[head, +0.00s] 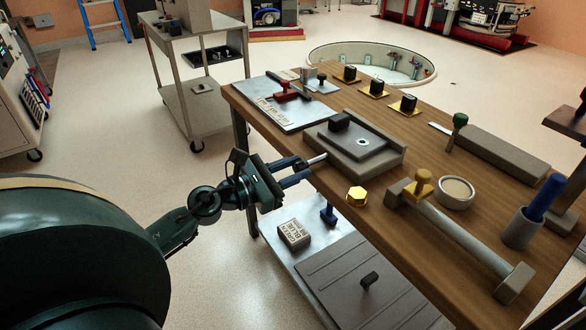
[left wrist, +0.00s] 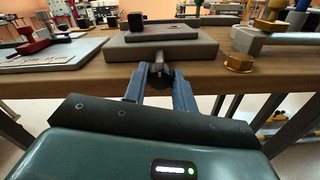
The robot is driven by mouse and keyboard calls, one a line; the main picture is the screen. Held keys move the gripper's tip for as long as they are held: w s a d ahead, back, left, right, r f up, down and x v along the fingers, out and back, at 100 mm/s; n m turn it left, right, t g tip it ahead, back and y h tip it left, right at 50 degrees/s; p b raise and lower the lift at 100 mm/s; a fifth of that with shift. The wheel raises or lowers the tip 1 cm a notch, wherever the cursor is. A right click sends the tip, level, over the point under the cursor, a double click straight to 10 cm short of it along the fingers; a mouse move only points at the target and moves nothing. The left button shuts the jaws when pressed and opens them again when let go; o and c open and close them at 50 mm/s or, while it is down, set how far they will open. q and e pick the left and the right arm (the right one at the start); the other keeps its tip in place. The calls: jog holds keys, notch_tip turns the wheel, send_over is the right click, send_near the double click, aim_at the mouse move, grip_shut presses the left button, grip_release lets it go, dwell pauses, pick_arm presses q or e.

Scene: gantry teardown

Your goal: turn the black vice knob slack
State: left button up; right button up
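The grey vice (head: 352,150) sits at the near edge of the wooden bench, with a dark block on top. Its screw rod (head: 317,159) sticks out over the edge towards me. The black vice knob (left wrist: 160,76) is at the rod's outer end, between the blue fingers of my left gripper (head: 300,168). In the left wrist view the knob fills the gap between the fingertips, and the fingers appear closed on its two sides. The fingers partly hide it in the head view. My right gripper is in neither view.
A yellow hex nut (head: 357,196) sits on the bench right of the vice. A metal plate with a red tool (head: 285,92) is to the left. A clamp bar (head: 455,235), a round cup (head: 455,192) and a blue-handled tool (head: 543,198) stand further right. A lower shelf (head: 300,262) lies below.

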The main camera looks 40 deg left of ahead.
pick_arm(q)
jog(key=c, duration=0.4)
jog(key=shift+c, duration=0.4)
